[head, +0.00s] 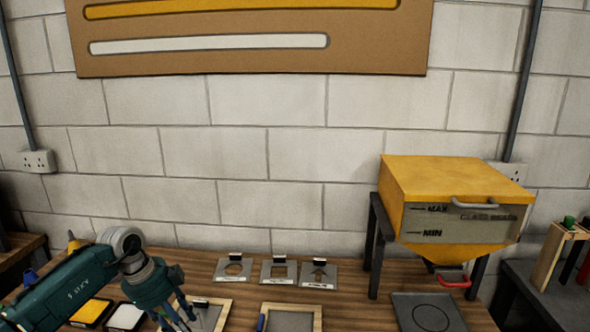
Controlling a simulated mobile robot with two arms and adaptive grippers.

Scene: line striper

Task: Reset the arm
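My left arm (70,290) comes in from the lower left, teal with a grey wrist joint. Its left gripper (177,318) points down over the near left part of the wooden table (205,266), close to a wood-framed grey plate (212,316). Its dark fingers look spread apart, with nothing seen between them. The bottom edge of the picture is close to the fingertips. My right arm and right gripper are not in view.
A yellow hopper (455,180) on dark legs stands at the right, above a dark tray (428,312). Three stencil plates (279,272) lie at the back. A yellow pad (91,310), a white pad (126,317) and a second framed plate (290,318) lie near the front.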

